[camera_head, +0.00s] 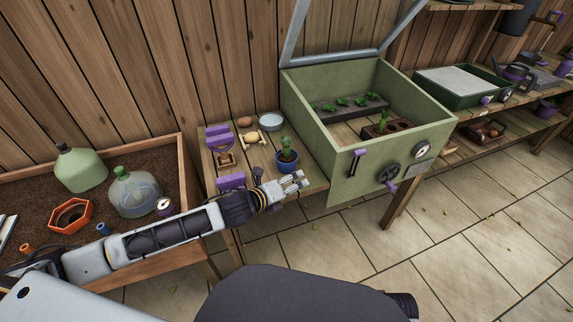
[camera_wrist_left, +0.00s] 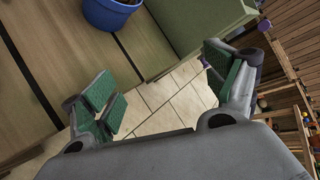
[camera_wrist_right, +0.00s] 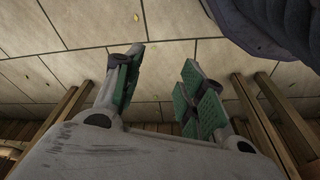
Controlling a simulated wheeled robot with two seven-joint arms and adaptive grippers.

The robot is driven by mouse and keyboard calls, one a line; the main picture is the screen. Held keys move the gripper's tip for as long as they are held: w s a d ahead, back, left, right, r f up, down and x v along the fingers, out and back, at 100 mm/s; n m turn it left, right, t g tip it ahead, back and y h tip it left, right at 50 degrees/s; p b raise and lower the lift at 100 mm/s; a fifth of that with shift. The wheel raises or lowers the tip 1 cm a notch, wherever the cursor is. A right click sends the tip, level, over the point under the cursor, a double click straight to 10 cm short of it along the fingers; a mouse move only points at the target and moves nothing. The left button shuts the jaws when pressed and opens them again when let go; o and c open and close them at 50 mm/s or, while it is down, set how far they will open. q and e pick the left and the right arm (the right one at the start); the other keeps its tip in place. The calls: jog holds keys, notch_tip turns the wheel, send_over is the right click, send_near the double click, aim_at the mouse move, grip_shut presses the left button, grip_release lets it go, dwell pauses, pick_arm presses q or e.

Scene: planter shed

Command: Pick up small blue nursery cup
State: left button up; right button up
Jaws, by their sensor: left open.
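The small blue nursery cup (camera_head: 287,162) holds a green cactus-like plant and stands upright near the front of the wooden bench, just left of the green box. My left gripper (camera_head: 301,182) is open and empty, in front of the cup and slightly below it in the head view, not around it. In the left wrist view the cup (camera_wrist_left: 110,15) is cut off by the top edge, beyond the open fingers (camera_wrist_left: 163,88). My right gripper (camera_wrist_right: 160,72) is open and empty above the tiled floor in the right wrist view.
The green propagator box (camera_head: 335,165), lid raised, stands right of the cup. Purple-ended wooden items (camera_head: 231,182), a brown egg-like object (camera_head: 245,121) and a metal dish (camera_head: 270,121) share the bench. A soil bed (camera_head: 105,222) with bottles lies left.

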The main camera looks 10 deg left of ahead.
aim_at(279, 161)
pick_arm(q)
jog(key=a+m, duration=0.1)
jog(key=m, duration=0.1)
jog(key=w+a+m, duration=0.1)
jog(key=m, duration=0.1)
jog(key=w+a+m, duration=0.1)
jog(key=m, duration=0.1)
jog(key=shift+w+a+r+h, duration=0.2)
jog(key=shift+a+r+h, duration=0.1)
jog(key=shift+a+h, duration=0.1)
jog(key=a+m, duration=0.2)
jog(key=w+a+m, duration=0.1)
jog(key=a, duration=0.1)
jog(key=w+a+r+m, duration=0.1)
jog(key=a+m, duration=0.1)
jog(key=shift+r+m, duration=0.1)
jog(key=shift+m, duration=0.2)
jog(key=shift+a+r+m+h, duration=0.15)
jog(key=shift+a+m+h, duration=0.15)
jog(key=shift+a+m, duration=0.25)
pick_arm(e)
notch_tip(279, 161, down, 9)
jog(key=s, duration=0.2)
jog(key=shift+s+a, duration=0.3)
jog(key=shift+s, duration=0.1)
pick_arm(q)
jog(key=shift+w, duration=0.1)
